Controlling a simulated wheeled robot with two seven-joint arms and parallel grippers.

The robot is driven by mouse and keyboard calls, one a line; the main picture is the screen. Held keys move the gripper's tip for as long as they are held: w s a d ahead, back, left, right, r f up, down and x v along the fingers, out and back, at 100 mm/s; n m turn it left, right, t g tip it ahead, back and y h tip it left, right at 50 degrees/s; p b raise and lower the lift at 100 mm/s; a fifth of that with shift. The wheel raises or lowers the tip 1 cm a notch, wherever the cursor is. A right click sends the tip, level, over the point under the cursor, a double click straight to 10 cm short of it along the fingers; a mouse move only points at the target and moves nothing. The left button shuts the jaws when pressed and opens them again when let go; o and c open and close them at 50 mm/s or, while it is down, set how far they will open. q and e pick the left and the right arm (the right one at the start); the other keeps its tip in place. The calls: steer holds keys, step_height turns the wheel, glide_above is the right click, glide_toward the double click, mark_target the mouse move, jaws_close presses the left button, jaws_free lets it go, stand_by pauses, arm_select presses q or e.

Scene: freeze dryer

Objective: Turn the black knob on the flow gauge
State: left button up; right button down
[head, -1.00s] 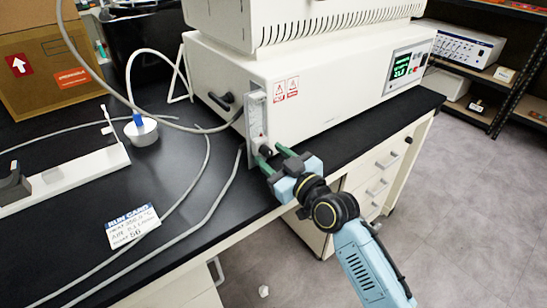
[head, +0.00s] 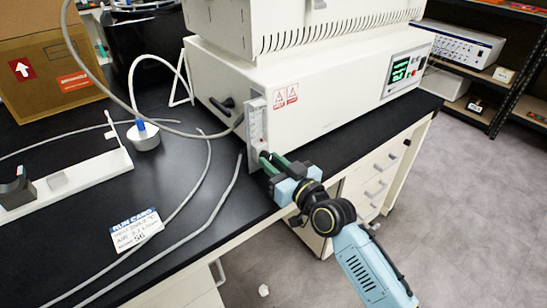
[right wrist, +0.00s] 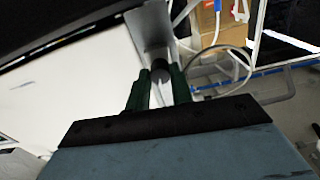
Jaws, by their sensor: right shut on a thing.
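The flow gauge (head: 256,122) is a narrow pale upright panel on the front left corner of the white machine. Its black knob (right wrist: 160,72) sits low on the gauge and shows between my green fingers in the right wrist view. My right gripper (head: 266,161) reaches in from the lower right and is shut on the knob; it also shows in the right wrist view (right wrist: 160,85). In the head view the fingers largely hide the knob. My left gripper is not in view.
The white machine (head: 330,95) with a lit green display (head: 400,71) stands on the black bench (head: 190,225). Grey tubes and a run card (head: 136,230) lie on the bench to the left. A cardboard box (head: 45,75) stands at the back left.

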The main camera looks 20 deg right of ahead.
steer(key=m+p, duration=0.3)
steer(key=m, duration=0.2)
steer(key=shift+r+m, duration=0.1)
steer(key=shift+m, duration=0.3)
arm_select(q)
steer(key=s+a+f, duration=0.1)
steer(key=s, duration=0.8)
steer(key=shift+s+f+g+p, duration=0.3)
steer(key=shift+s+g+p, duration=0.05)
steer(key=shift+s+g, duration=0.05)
arm_select(e)
steer(key=shift+m, duration=0.8)
steer(key=c, duration=1.2)
jaws_free()
steer(key=shift+c, duration=0.2)
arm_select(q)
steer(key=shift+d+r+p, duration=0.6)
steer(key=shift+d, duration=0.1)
arm_select(e)
steer(key=v, duration=1.3)
steer(key=shift+s, duration=0.2)
